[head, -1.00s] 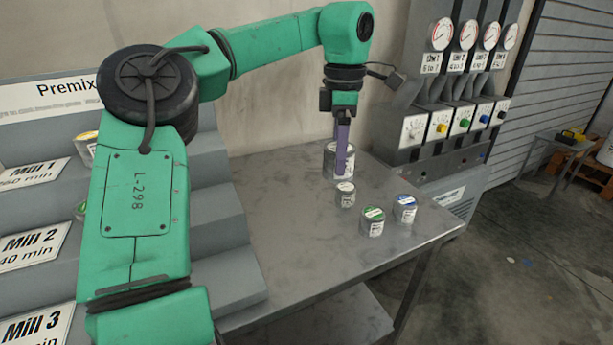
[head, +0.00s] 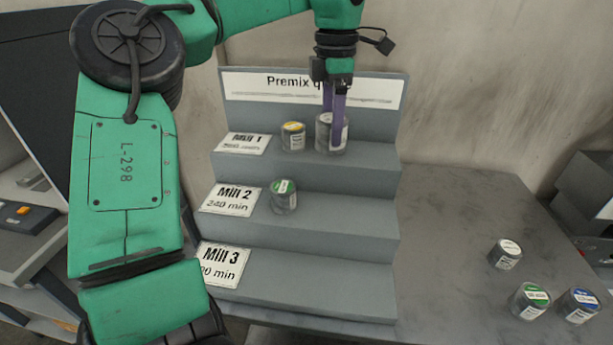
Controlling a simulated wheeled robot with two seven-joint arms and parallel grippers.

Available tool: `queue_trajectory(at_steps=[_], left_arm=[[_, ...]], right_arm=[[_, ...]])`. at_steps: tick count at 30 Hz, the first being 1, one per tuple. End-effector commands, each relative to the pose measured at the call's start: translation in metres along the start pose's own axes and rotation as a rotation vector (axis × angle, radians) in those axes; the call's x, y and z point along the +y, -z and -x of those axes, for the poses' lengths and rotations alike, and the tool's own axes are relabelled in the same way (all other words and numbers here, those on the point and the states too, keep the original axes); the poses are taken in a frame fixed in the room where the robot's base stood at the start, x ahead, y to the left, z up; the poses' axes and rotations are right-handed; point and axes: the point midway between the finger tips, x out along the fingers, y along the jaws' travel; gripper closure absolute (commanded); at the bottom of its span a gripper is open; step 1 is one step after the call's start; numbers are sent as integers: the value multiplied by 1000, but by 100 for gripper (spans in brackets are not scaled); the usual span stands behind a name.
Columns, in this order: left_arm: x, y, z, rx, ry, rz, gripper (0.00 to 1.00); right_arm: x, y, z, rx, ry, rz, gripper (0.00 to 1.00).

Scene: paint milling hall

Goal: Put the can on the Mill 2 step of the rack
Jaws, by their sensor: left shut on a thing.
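My left gripper (head: 336,140) points down and is shut on a grey can (head: 324,132), larger than the others. The fingers cover part of this can. It shows against the Mill 1 level of the grey stepped rack (head: 325,266), right of a yellow-lidded can (head: 293,137); I cannot tell whether it touches the step. The Mill 2 step (head: 345,222) has a label (head: 229,199) at its left and a green-lidded can (head: 284,198) standing on it. To the right of that can the step is bare. My right gripper is not in view.
The Mill 3 step (head: 320,287) is bare. On the metal table (head: 440,230) to the right stand a white-lidded can (head: 505,255), a green-lidded can (head: 530,302) and a blue-lidded can (head: 578,306). A wall rises close behind the rack.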

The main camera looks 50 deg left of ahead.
Motion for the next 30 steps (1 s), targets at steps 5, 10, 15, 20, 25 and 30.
queue_trajectory(at_steps=[5,10,15,20,25,30], left_arm=[[-1,1,-61,2,7,-3,93],[-1,1,-112,1,5,-2,93],[-1,0,-140,2,4,-1,93],[-1,1,-170,2,3,0,93],[0,0,-175,-1,0,0,93],[0,0,-178,-1,0,-1,93]], right_arm=[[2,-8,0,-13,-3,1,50],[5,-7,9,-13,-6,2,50],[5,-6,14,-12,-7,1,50],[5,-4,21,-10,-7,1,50],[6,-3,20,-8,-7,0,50],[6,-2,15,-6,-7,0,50]])
